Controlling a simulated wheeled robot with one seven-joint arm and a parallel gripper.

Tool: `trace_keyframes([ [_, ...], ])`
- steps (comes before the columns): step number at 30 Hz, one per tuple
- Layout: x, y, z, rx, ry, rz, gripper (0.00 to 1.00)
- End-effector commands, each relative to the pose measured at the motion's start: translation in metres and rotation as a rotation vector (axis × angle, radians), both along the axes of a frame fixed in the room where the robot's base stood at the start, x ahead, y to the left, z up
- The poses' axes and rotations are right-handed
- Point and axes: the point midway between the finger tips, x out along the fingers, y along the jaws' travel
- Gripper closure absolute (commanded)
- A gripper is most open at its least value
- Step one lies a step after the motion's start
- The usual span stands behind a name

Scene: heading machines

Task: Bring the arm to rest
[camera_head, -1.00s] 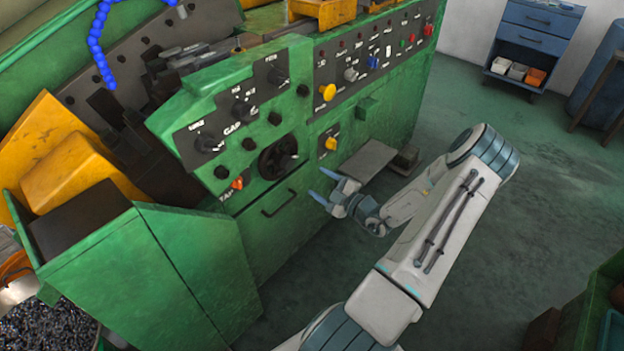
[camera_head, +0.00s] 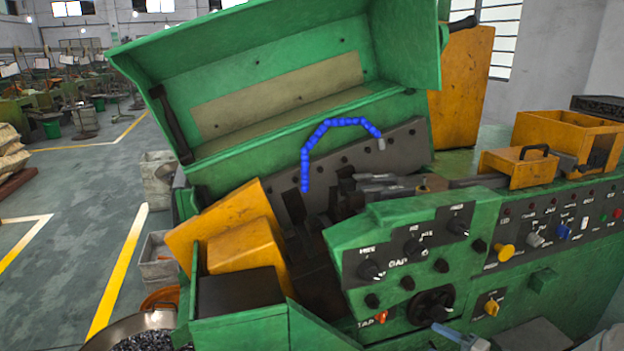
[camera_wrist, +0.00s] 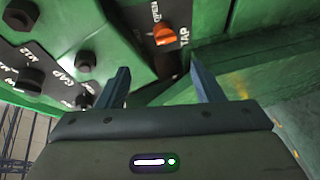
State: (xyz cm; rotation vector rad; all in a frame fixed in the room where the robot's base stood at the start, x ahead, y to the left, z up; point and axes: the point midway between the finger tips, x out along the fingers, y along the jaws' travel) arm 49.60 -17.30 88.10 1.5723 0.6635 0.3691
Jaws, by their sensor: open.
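My gripper (camera_wrist: 160,88) is open and empty in the wrist view, its two blue-grey fingers apart. Its fingers point toward the green panel of the heading machine, below the orange TAP knob (camera_wrist: 165,34). Several black knobs (camera_wrist: 28,80) show at the left of that view. In the head view my gripper (camera_head: 461,338) shows only partly at the bottom edge, below the black handwheel (camera_head: 432,306). The rest of my arm is out of that view. The green machine (camera_head: 240,328) fills the middle of the head view, with its cover raised.
A blue segmented hose (camera_head: 305,160) arches over the machine's inside. Yellow guards (camera_head: 215,225) stand at its left and a yellow box (camera_head: 520,167) sits on top at the right. A pan of small dark parts (camera_head: 140,338) is at lower left. Open floor (camera_head: 80,180) lies to the left.

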Motion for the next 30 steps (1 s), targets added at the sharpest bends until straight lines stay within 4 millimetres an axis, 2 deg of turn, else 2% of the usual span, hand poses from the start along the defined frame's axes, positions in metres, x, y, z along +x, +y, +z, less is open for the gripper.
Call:
trace_keyframes([
  [1,-0.002,0.02,0.011,-0.112,-0.039,0.097,0.39],
  [6,-0.019,0.075,0.036,-0.471,-0.212,0.427,0.39],
  [9,-0.034,0.102,0.049,-0.663,-0.336,0.627,0.39],
  [15,-0.069,0.144,0.074,-0.999,-0.63,1.027,0.39],
  [21,-0.105,0.169,0.099,-1.272,-0.975,1.429,0.39],
  [30,-0.156,0.183,0.138,-1.542,-1.575,2.022,0.39],
])
